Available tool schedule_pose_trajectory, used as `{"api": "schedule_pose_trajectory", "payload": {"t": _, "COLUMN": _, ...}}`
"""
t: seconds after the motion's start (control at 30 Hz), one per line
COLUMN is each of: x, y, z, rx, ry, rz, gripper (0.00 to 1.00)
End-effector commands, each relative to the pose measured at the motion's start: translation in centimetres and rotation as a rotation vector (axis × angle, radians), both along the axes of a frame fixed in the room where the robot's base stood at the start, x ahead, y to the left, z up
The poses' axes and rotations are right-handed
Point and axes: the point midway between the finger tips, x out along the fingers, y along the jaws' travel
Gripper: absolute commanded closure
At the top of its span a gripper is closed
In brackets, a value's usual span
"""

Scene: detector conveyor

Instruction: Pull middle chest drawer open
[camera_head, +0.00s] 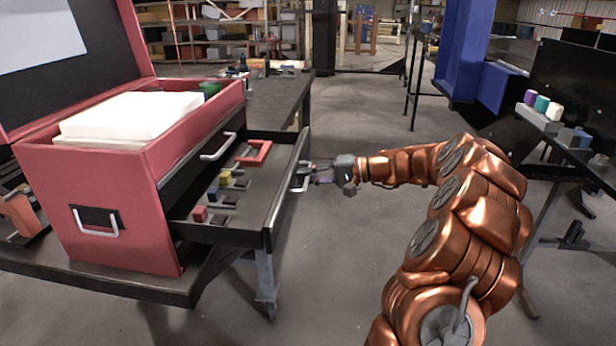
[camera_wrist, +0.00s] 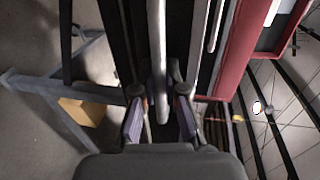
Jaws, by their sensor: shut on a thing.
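A red chest (camera_head: 105,190) stands at the left with its lid up. A black drawer (camera_head: 235,236) is pulled well out of it, below another drawer with a silver handle (camera_head: 217,147). Whether the open one is the middle drawer I cannot tell for sure. My gripper (camera_head: 312,173) is at the outer face of the open drawer, shut on its silver handle (camera_head: 302,177). In the wrist view the drawer handle (camera_wrist: 157,50) runs down between the two fingers of my gripper (camera_wrist: 160,112). The drawer is still joined to the chest.
In the drawer lie a red bracket (camera_head: 255,153) and several small coloured blocks. White slabs (camera_head: 128,115) fill the chest top. The chest stands on a dark table (camera_head: 120,283). At the right, another table (camera_head: 585,158) holds small objects. Bare floor (camera_head: 360,255) lies between.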

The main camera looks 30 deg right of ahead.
Motion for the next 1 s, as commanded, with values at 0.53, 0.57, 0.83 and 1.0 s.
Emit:
{"api": "schedule_pose_trajectory", "payload": {"t": 0.53, "x": 0.0, "y": -0.1, "z": 0.0, "rx": 0.0, "ry": 0.0, "rz": -0.001, "gripper": 0.63}}
{"api": "schedule_pose_trajectory", "payload": {"t": 0.57, "x": 0.0, "y": -0.1, "z": 0.0, "rx": 0.0, "ry": 0.0, "rz": -0.001, "gripper": 0.63}}
{"api": "schedule_pose_trajectory", "payload": {"t": 0.83, "x": -1.3, "y": -1.9, "z": 0.5, "rx": 0.002, "ry": -0.001, "rz": -0.003, "gripper": 0.63}}
{"api": "schedule_pose_trajectory", "payload": {"t": 1.0, "x": -3.1, "y": -4.6, "z": 1.1, "rx": -0.003, "ry": -0.002, "rz": -0.006, "gripper": 0.63}}
